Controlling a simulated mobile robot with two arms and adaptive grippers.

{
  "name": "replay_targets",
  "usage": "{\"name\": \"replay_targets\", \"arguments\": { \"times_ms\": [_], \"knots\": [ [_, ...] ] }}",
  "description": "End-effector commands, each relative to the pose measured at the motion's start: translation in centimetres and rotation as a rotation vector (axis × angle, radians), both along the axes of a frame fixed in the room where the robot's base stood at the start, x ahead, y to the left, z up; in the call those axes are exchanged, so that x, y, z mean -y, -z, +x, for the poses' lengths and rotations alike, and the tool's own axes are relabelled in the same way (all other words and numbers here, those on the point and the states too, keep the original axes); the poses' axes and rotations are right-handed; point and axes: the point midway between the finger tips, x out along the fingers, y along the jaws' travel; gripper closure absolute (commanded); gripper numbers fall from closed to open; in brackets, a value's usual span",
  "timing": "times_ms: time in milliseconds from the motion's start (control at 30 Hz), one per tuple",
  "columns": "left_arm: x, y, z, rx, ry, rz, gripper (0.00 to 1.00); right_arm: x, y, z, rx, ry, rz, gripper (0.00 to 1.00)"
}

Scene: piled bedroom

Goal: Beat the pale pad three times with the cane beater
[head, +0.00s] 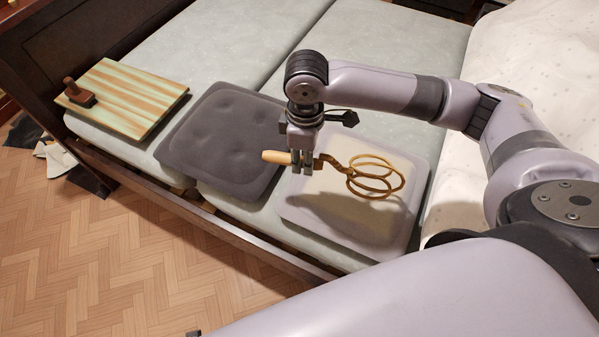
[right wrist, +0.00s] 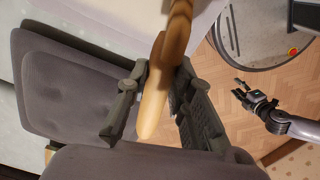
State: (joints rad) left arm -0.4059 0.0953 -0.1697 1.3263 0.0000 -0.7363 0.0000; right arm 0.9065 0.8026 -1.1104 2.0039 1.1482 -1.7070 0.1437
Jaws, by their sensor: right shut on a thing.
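The cane beater (head: 374,178) has a light wooden handle and brown looped head. My right gripper (head: 302,168) is shut on its handle, which also shows between the fingers in the right wrist view (right wrist: 153,112). The pale pad (head: 302,203), cream with a lavender-grey border, lies flat on the bed below. The beater's loops are over the pad, with a shadow on it; they appear to be above it, not touching. My left gripper (right wrist: 250,97) shows small at the right of the right wrist view, empty, its fingers apart.
A dark grey tufted cushion (head: 225,138) lies left of the pad. Farther left is a striped board (head: 130,95) with a brown-handled brush (head: 78,93) on it. A speckled white cover (head: 540,60) lies at right. The bed's wooden rail (head: 190,212) borders the parquet floor (head: 120,255).

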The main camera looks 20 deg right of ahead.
Motion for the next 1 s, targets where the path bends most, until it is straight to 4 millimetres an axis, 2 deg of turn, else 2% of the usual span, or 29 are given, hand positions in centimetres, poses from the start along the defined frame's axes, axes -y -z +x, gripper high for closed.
{"name": "replay_targets", "arguments": {
  "times_ms": [33, 233, 467, 1000],
  "knots": [
    [0.1, 1.5, 0.6, 0.007, -0.001, -0.001, 0.6, 0.0, 1.8, 0.6, 0.005, -0.046, 0.0, 1.0],
    [0.3, 1.9, 2.2, 0.02, -0.004, -0.002, 0.6, 0.0, 3.3, 1.9, 0.008, -0.198, 0.003, 1.0],
    [0.4, 1.6, 2.8, 0.025, -0.006, -0.003, 0.6, 0.0, 3.6, 2.4, 0.008, -0.273, 0.005, 1.0],
    [0.3, 2.0, 2.4, 0.019, -0.005, -0.002, 0.6, 0.0, 3.4, 2.4, 0.007, -0.276, 0.005, 1.0]
  ]
}}
